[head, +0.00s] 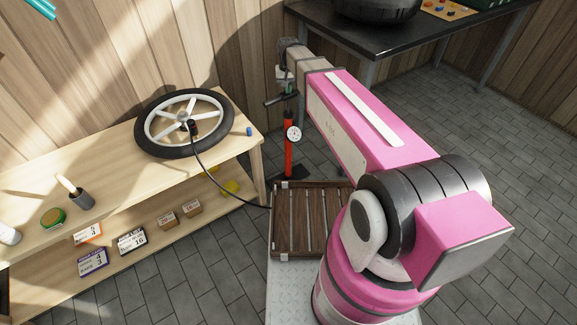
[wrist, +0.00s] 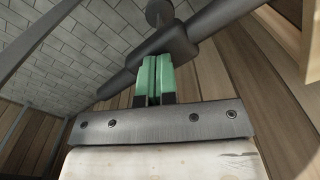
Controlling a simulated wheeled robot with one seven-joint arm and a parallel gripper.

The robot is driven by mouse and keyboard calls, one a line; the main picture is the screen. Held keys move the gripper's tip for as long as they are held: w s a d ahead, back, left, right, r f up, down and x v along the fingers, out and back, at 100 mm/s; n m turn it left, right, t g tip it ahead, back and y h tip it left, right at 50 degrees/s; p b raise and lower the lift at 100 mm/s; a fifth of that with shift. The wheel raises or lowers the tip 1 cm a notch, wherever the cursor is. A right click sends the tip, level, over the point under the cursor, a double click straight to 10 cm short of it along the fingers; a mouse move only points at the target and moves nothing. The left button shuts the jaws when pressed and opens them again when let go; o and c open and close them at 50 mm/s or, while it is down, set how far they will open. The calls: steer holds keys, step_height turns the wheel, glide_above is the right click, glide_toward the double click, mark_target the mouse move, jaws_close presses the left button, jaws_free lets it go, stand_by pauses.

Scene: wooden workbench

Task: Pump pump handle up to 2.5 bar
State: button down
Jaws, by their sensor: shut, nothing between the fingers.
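The floor pump (head: 288,158) is a red cylinder with a round white gauge (head: 293,134), standing upright on the floor beyond the workbench's right end. The gauge reading is too small to make out. The dark pump handle (head: 273,100) is a crossbar at the top, close above the red body. My gripper (head: 290,88) is right above the handle, pointing down. In the wrist view, the green fingers of my gripper (wrist: 155,62) are shut together with nothing between them. Their tips meet or overlap the hub of the handle (wrist: 205,25); I cannot tell whether they touch.
A black-tyred wheel (head: 163,151) lies on the wooden workbench (head: 120,178), joined to the pump by a black hose (head: 217,184). A slatted wooden crate (head: 283,252) is in front of the pump. A dark table (head: 425,28) stands at the back right.

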step_height(320, 180, up, 11)
stand_by(0.6)
steer(key=shift+f, duration=0.1)
